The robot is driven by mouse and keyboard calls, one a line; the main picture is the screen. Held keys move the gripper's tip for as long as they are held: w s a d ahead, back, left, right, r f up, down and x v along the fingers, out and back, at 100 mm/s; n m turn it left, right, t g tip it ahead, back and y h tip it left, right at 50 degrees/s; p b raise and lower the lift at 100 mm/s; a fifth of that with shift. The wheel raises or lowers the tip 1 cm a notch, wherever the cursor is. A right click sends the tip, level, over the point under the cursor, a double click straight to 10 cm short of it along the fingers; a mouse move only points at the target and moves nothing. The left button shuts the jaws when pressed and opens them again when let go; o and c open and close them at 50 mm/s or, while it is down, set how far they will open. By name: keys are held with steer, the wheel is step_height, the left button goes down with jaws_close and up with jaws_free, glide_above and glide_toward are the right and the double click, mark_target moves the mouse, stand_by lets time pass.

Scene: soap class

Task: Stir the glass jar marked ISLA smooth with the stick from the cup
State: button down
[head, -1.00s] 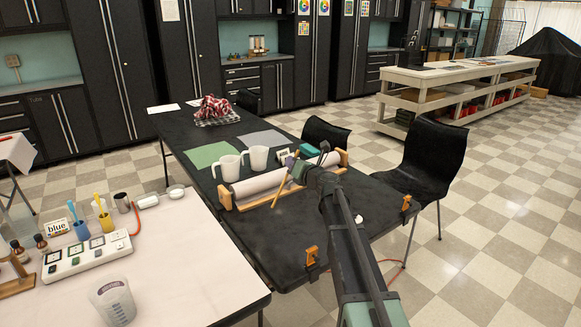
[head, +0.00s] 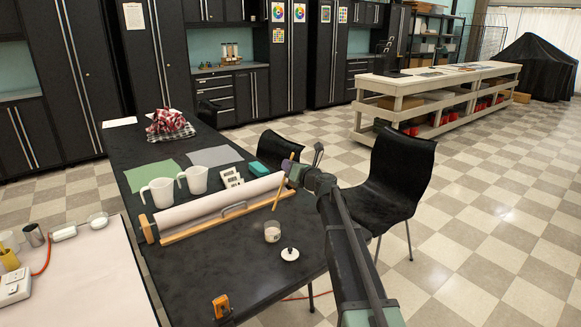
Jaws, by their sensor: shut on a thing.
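My gripper (head: 291,174) is shut on a thin tan wooden stick (head: 280,192), which is tilted and points down. A small clear glass jar (head: 272,232) with a pale label stands open on the black table (head: 225,265). The label is too small to read. The stick's lower end shows just above the jar in the picture and looks apart from it; the depth between them is unclear. A white lid (head: 289,254) with a dark knob lies on the table beside the jar. A yellow cup (head: 8,260) is partly cut off at the left edge.
A long white roll in a wooden holder (head: 183,234) lies behind the jar. Two white pitchers (head: 197,179), a green mat (head: 152,174) and a grey mat (head: 214,156) are farther back. The black table's front part is mostly clear.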

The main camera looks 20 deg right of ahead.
step_height(320, 180, down, 11)
steer(key=s+a+b, duration=0.1)
steer(key=a+b, duration=0.1)
steer(key=b, duration=0.9)
steer(key=shift+a, duration=0.2)
stand_by(1.2)
